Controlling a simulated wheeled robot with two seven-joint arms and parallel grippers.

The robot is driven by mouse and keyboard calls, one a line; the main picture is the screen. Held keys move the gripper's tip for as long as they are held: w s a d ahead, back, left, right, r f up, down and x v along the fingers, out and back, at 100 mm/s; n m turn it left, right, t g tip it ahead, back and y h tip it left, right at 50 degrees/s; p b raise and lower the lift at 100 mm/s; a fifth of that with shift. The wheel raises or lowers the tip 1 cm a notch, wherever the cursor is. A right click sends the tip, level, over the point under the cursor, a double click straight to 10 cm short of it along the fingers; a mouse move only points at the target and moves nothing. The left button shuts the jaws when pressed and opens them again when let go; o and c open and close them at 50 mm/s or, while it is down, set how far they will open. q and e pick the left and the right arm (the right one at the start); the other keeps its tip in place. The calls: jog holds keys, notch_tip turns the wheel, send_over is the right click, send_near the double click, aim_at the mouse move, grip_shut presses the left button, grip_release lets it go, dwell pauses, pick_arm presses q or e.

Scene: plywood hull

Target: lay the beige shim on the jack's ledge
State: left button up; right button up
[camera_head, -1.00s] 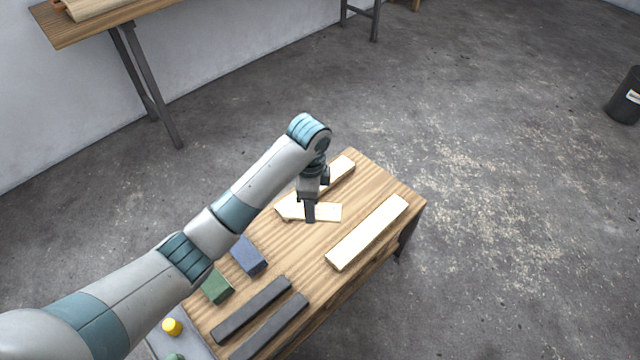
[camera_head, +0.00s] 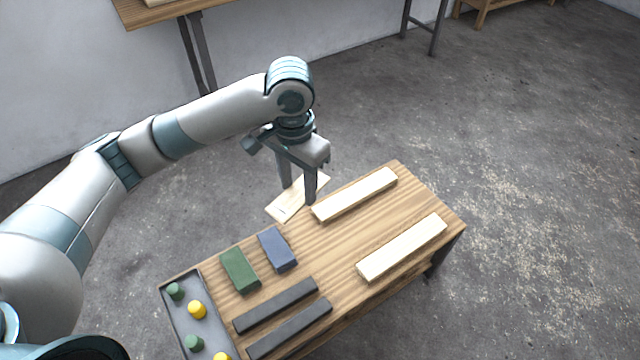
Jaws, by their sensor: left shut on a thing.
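The beige shim (camera_head: 288,205), a thin pale flat piece, is between the fingers of my left gripper (camera_head: 297,194). The gripper points down and is shut on the shim, partly covering it. The shim appears at the table's far left edge, beside the near end of a pale bar; its exact height is hard to tell. My right gripper is not in view. I cannot make out a jack or its ledge in this view.
The wooden table (camera_head: 340,250) bears two pale bars (camera_head: 402,248), two dark bars (camera_head: 290,330), a green block (camera_head: 239,270), a blue block (camera_head: 277,249) and a grey tray (camera_head: 185,320) with green and yellow pegs. Open floor lies to the right.

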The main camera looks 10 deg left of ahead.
pick_arm(q)
jog(key=s+a+r+n, duration=0.3)
jog(key=s+a+n, duration=0.2)
jog(key=s+a, duration=0.1)
jog(key=shift+s+r, duration=0.25)
jog(key=shift+r, duration=0.15)
